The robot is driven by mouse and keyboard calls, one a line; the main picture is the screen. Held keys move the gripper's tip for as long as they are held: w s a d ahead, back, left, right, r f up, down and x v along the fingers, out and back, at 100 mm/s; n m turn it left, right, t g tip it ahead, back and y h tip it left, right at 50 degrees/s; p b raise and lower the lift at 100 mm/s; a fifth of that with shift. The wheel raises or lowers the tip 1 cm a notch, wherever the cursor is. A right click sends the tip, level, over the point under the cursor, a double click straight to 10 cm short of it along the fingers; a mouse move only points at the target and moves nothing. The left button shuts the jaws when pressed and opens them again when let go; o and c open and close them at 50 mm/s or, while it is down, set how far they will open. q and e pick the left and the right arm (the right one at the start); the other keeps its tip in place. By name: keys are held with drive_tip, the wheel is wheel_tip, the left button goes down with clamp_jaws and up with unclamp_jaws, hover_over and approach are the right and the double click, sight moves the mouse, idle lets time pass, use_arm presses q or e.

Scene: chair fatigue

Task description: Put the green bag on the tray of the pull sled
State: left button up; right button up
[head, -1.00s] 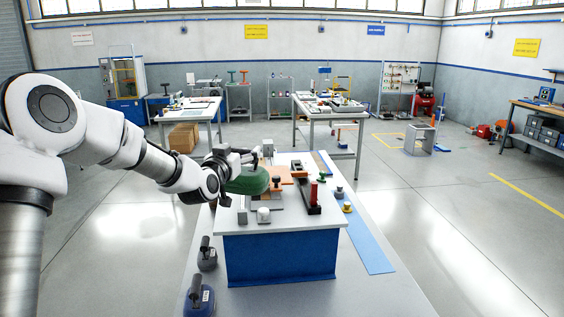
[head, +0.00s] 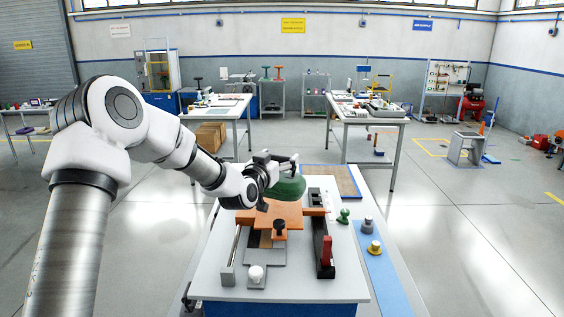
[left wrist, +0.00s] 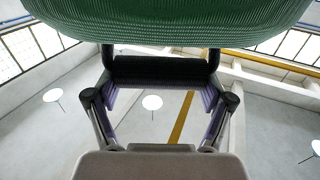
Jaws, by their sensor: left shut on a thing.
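The green bag (head: 290,187) hangs in my left gripper (head: 280,165), which is shut on it. The bag is just beyond the far edge of an orange plate (head: 280,213) in the head view; the exact gap below it is hidden. In the left wrist view the bag (left wrist: 180,22) fills the top, above the dark finger bar of my left gripper (left wrist: 160,70). The orange plate lies over a grey base on the bench; I cannot tell whether it is the pull sled's tray. My right gripper is not in view.
A brown board (head: 335,178) lies behind. A blue strip (head: 385,280) runs along the right.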

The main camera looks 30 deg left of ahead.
use_arm(q)
drive_tip(key=f+p, duration=0.1)
drive_tip(key=f, duration=0.5)
drive_tip(key=shift+w+p, duration=0.2)
drive_tip(key=shift+p, duration=0.15)
drive_tip(key=shift+s+r, duration=0.1)
drive_tip(key=o, duration=1.7)
drive_tip(key=shift+f, duration=0.2)
drive_tip(key=shift+s+r, duration=0.1)
